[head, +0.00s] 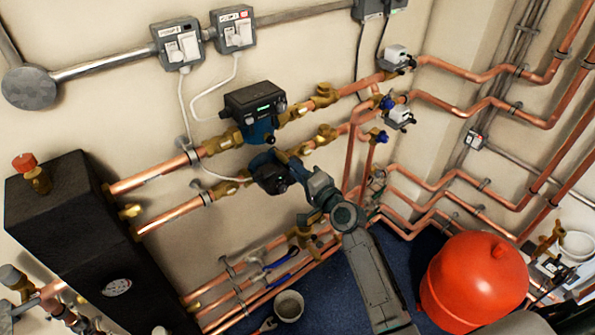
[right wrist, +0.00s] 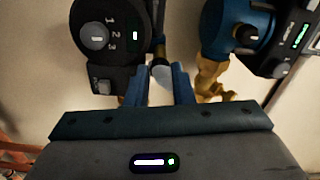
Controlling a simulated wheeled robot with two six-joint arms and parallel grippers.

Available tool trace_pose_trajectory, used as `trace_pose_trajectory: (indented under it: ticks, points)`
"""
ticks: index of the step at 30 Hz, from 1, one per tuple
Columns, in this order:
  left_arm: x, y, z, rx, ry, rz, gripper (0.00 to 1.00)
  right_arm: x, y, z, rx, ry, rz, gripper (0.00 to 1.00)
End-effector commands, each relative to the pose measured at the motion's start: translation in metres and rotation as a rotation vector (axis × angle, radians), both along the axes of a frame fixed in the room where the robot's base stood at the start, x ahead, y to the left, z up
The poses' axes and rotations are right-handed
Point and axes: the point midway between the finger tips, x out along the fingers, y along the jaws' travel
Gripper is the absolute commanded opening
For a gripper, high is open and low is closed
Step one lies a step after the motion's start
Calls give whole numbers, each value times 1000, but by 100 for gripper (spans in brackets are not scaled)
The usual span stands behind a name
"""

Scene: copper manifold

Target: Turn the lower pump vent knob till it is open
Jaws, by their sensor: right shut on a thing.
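The lower pump (head: 268,174) sits on the lower copper pipe, partly hidden by my right gripper (head: 288,172) in the head view. In the right wrist view, a black pump face (right wrist: 108,38) with a grey dial and the numbers 1, 2, 3 fills the upper left. My right gripper (right wrist: 165,84) has its two blue fingers close together beside that face. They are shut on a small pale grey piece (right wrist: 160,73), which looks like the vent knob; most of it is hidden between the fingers. I cannot read its turn angle. My left gripper is not in view.
The upper pump (head: 258,108), with a blue body, is just above; it also shows in the right wrist view (right wrist: 238,38). Brass valves and copper pipes run close by. A red tank (head: 474,280) stands at lower right and a bucket (head: 289,306) on the blue floor.

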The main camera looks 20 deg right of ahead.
Motion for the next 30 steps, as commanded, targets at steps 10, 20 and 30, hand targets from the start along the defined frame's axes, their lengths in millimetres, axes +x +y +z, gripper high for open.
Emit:
trace_pose_trajectory:
  ticks: [10, 20, 30]
  points:
    - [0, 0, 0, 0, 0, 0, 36, 0, 0, 0, 0, 1, 0, 43]
    - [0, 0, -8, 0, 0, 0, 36, -23, -8, -4, -4, 1, 1, 43]
    - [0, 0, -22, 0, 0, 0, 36, -85, -31, -3, -5, 2, 0, 43]
